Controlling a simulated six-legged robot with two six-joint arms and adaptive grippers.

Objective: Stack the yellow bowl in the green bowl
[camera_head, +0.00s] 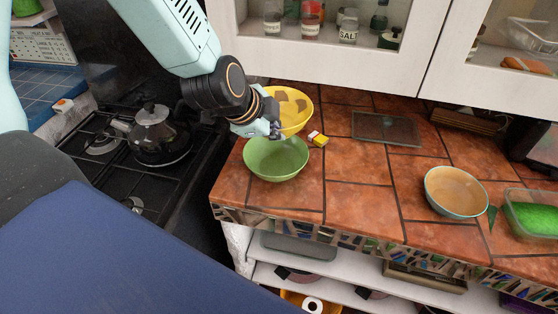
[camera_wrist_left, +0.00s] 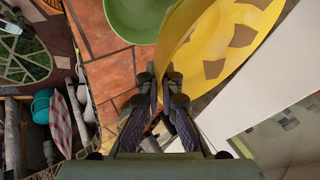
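The yellow bowl (camera_head: 297,117), with brown patches inside, is tilted and held just behind and above the green bowl. In the left wrist view the yellow bowl (camera_wrist_left: 222,50) fills the upper right, its rim passing between my fingers. My left gripper (camera_head: 274,130) is shut on that rim at the bowl's left side; its fingers also show in the wrist view (camera_wrist_left: 164,88). The green bowl (camera_head: 276,160) stands upright on the tiled counter near its front left corner, and looks empty. It also shows at the top of the wrist view (camera_wrist_left: 138,18). My right gripper is not in view.
A small yellow and red box (camera_head: 318,139) lies right of the green bowl. A glass board (camera_head: 386,128), a tan bowl (camera_head: 455,192) and a container with green content (camera_head: 532,219) are farther right. Cabinets (camera_head: 345,66) hang behind.

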